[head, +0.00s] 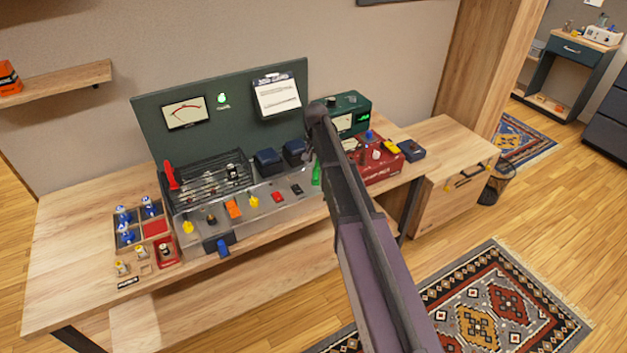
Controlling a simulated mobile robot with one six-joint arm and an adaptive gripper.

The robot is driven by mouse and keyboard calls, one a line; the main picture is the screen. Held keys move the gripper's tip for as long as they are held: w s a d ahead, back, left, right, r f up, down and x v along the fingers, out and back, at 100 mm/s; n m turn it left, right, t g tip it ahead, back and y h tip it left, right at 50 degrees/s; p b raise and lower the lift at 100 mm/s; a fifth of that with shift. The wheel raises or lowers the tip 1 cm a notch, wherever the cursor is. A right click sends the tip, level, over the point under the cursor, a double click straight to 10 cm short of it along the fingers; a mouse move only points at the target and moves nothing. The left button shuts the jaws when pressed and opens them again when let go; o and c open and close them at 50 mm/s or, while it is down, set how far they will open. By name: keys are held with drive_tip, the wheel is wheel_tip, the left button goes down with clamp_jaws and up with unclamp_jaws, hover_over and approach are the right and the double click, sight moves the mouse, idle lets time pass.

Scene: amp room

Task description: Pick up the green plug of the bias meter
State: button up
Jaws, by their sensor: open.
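A small green piece (316,175), which looks like the green plug, stands at the right end of the amp chassis, just left of my arm. My arm crosses in front and hides part of that area. My gripper (308,156) is a small dark shape just above the green piece, partly covered by the arm. It is open, and I see nothing held in it; I cannot tell whether it touches the green piece. A green box with a lit display (345,122) stands behind the arm; I cannot tell whether it is the bias meter.
The chassis (265,205) carries yellow, orange, black and red parts. A red box with knobs (378,166) stands right of my arm. A tray with tubes (153,228) is at left. A panel with a needle meter (187,111) rises behind. The bench's left end is bare.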

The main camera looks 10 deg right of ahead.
sight(316, 169)
drive_tip(key=shift+f, duration=0.15)
idle(0.3)
drive_tip(key=shift+s+f+b, duration=0.1)
drive_tip(key=shift+f+b, duration=2.4)
drive_tip(key=shift+b, duration=0.1)
clamp_jaws()
